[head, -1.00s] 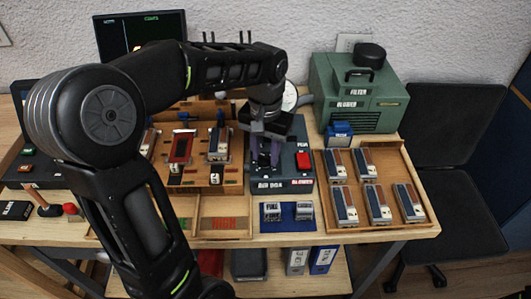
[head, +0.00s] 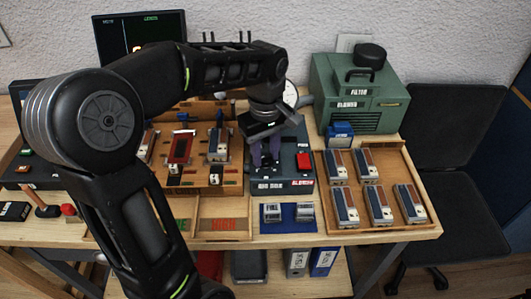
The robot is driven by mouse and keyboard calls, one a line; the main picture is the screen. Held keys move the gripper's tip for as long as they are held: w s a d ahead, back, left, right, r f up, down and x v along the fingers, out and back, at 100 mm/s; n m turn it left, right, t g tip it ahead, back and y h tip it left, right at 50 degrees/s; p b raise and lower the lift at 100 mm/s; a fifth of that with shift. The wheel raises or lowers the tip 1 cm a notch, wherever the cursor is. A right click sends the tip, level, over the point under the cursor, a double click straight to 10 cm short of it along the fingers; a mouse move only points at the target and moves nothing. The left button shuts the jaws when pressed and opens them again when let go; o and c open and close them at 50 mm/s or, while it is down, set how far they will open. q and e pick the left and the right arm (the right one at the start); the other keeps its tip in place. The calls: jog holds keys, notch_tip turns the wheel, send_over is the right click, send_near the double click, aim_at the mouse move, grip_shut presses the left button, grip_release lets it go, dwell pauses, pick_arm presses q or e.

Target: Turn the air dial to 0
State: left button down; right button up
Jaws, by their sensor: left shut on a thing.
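My left gripper (head: 266,160) points down over the left part of this box. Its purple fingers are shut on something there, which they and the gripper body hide. That is where the air dial would be, but I cannot read the dial or its setting. My right gripper is not in view.
A green blower-like machine (head: 362,100) stands behind on the right. A wooden tray (head: 388,218) of several blue-and-brown modules lies to the right. A blue mat (head: 287,226) with two small metal blocks lies in front. My left arm covers much of the left side.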

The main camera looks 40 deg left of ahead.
aim_at(266, 156)
pick_arm(q)
jog(key=shift+n, duration=1.7)
jog(key=c, duration=1)
grip_release()
jog(key=shift+r, duration=3.9)
